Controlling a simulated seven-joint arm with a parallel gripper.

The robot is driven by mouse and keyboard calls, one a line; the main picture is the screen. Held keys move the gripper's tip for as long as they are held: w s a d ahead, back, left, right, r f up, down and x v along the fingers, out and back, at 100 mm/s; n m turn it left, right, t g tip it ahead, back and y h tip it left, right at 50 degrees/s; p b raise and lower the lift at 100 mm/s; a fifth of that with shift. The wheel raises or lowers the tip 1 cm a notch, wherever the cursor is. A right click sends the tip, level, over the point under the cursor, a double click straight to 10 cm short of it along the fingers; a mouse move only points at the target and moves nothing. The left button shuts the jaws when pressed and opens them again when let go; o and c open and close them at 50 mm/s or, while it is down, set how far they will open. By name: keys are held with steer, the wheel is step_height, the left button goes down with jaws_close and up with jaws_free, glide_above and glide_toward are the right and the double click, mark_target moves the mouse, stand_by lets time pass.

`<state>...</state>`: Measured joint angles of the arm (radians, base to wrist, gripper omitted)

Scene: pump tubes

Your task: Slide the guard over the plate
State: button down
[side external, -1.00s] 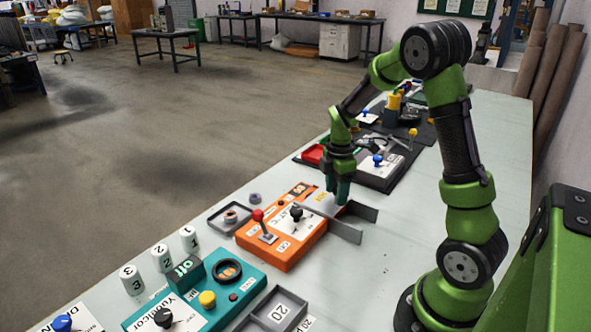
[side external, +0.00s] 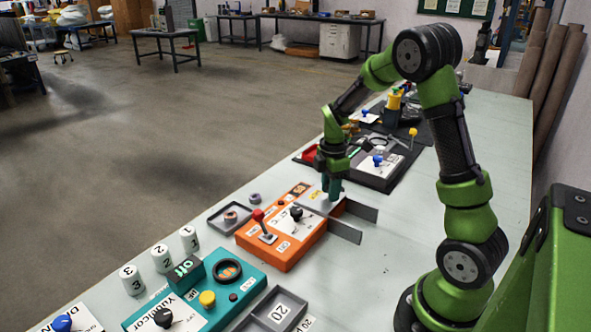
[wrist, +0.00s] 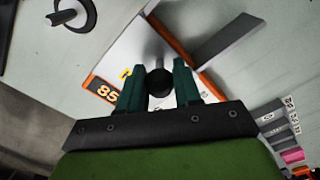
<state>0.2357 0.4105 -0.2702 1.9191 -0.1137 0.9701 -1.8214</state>
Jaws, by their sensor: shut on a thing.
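The orange box (side external: 283,245) lies on the bench and carries a white plate (side external: 288,222) with a black knob. In the wrist view, my gripper's green fingers (wrist: 160,88) are shut on a dark round handle (wrist: 160,82). The "85" label (wrist: 104,92) shows at the left, beside a yellow mark. My fingers hide the handle's foot, so I cannot tell exactly how the guard sits.
Two grey upright strips (side external: 345,231) stand at the box's right side; one also shows in the wrist view (wrist: 228,42). A red-knobbed lever (side external: 260,222) rises from the box. A teal box (side external: 195,295) is in front, a dark tray (side external: 378,172) behind. The bench is clear at right.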

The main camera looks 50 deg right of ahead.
steer(key=shift+w, duration=0.65)
steer(key=c, duration=0.9)
jaws_free()
steer(key=shift+o, duration=0.2)
steer(key=shift+r, duration=0.1)
step_height(320, 180, up, 17)
